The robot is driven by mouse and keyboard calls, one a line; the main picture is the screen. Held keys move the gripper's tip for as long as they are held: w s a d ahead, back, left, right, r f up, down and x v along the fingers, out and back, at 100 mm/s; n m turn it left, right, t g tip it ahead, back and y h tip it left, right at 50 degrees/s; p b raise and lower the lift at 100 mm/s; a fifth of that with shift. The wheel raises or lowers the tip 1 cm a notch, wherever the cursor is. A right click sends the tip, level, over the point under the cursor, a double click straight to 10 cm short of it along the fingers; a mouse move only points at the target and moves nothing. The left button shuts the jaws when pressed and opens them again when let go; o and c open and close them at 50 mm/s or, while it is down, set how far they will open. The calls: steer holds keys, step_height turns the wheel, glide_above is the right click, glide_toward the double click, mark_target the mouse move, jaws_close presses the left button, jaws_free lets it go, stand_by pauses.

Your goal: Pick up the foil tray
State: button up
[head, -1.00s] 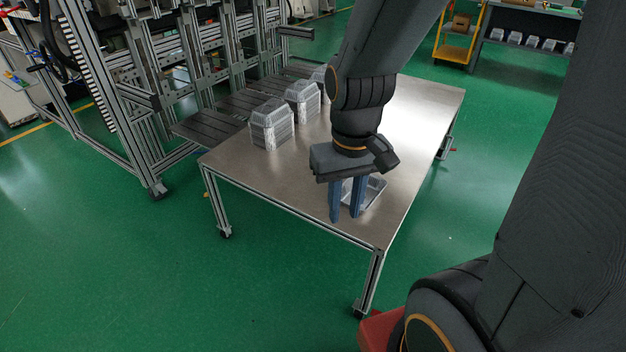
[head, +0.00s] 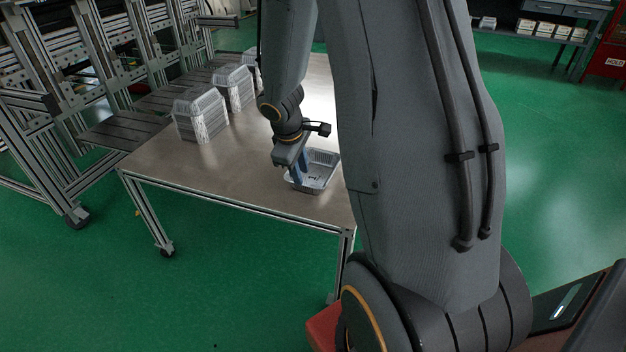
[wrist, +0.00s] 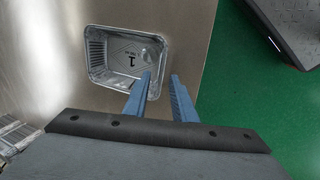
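The foil tray (head: 325,186) is a shallow, open, silvery rectangular tray lying on the metal table near its front right corner. In the wrist view the foil tray (wrist: 110,83) is at upper left and looks empty, with a "1" marked on its base. My gripper (head: 299,178) points down at the tray's left side in the head view.
The metal table (head: 235,165) has free room left of the tray. Stacks of foil trays (head: 200,116) (head: 234,88) stand along its left side, beside a dark slatted conveyor (head: 120,128) and metal framing. The table edge is close to the tray's right side in the wrist view.

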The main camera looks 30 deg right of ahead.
mark_target(304, 185)
steer(key=b+x, duration=0.2)
steer(key=x, duration=0.5)
steer(key=shift+f+b, duration=0.2)
steer(key=shift+b, duration=0.1)
steer(key=shift+c, duration=0.4)
jaws_close()
